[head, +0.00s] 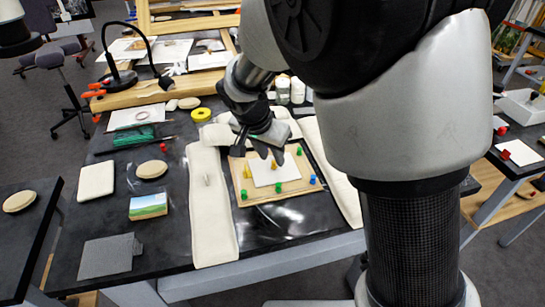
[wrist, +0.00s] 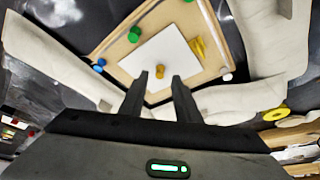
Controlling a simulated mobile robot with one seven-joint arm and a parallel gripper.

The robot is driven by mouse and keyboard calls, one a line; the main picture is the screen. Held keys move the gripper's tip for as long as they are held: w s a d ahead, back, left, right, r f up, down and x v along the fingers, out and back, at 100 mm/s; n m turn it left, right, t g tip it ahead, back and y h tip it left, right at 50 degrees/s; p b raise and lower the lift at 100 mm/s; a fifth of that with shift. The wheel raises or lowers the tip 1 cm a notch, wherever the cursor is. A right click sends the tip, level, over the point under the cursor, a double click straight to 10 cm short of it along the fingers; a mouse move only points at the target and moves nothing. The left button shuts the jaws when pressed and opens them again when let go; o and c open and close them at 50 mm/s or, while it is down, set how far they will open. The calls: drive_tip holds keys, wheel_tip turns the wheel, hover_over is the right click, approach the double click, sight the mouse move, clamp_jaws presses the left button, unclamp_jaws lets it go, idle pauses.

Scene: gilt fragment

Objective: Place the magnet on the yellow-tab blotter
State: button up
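A white sheet (head: 268,173) lies on a tan board in the head view. It also shows in the wrist view (wrist: 163,48), with a yellow piece (wrist: 198,47) at its right edge, perhaps the blotter's tab. A small orange knob (wrist: 160,71), possibly the magnet, shows between my fingertips in the wrist view. My gripper (head: 268,153) is over the far part of the board. In the wrist view its two fingers (wrist: 160,80) stand apart. I cannot tell whether they touch the knob.
Green (wrist: 134,34) and blue (wrist: 98,66) knobs sit on the tan board (head: 247,216). Long pale padded strips (head: 211,215) flank it. A desk lamp (head: 118,76), yellow tape roll (head: 201,114) and small landscape picture (head: 148,205) stand to the left.

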drive_tip(key=p+v, duration=0.1)
drive_tip(key=v, duration=0.8)
drive_tip(key=s+d+r+n+t+y, duration=0.1)
drive_tip(key=s+d+r+n, duration=0.2)
drive_tip(key=s+d, duration=0.5)
drive_tip(key=s+d+r+n+y, duration=0.1)
drive_tip(key=s+d+r+n, duration=0.1)
drive_tip(key=s+d+r, duration=0.3)
drive_tip(key=s+d, duration=0.4)
drive_tip(key=s, duration=0.2)
drive_tip(key=shift+n+t, duration=0.4)
drive_tip(key=shift+s+a, duration=0.15)
